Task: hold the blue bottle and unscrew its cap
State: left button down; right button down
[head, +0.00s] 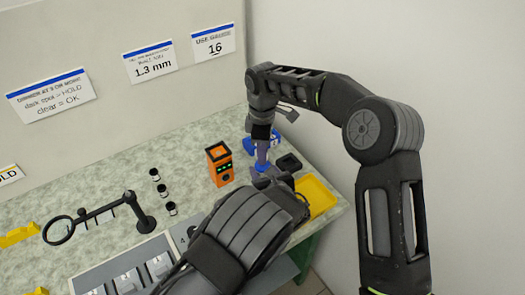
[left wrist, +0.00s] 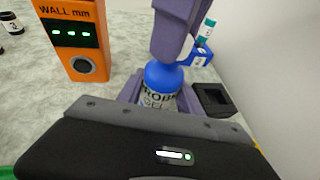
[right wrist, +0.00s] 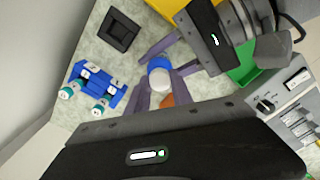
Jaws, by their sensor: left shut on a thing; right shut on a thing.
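The blue bottle (left wrist: 163,76) stands upright on the table, with a white lettered label on its side. My left gripper (left wrist: 158,98) is shut around its body, low down. My right gripper (right wrist: 160,84) comes from above, its purple fingers shut at the bottle's top. A white round part, apparently the cap (right wrist: 160,78), shows between those fingers in the right wrist view. In the left wrist view a right finger hides the bottle's top. In the head view my arms hide most of the bottle.
An orange wall gauge (head: 220,164) stands just left of the bottle. A blue rack with vials (right wrist: 98,87) and a black square holder (right wrist: 119,31) are close by. A yellow tray (head: 318,196) lies at the right edge. A magnifier stand (head: 145,222) and small vials are further left.

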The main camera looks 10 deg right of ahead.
jog(key=n, duration=0.5)
jog(key=shift+n, duration=0.3)
jog(key=n, duration=0.6)
jog(key=shift+r, duration=0.2)
jog(key=shift+r, duration=0.9)
jog(key=shift+r, duration=2.05)
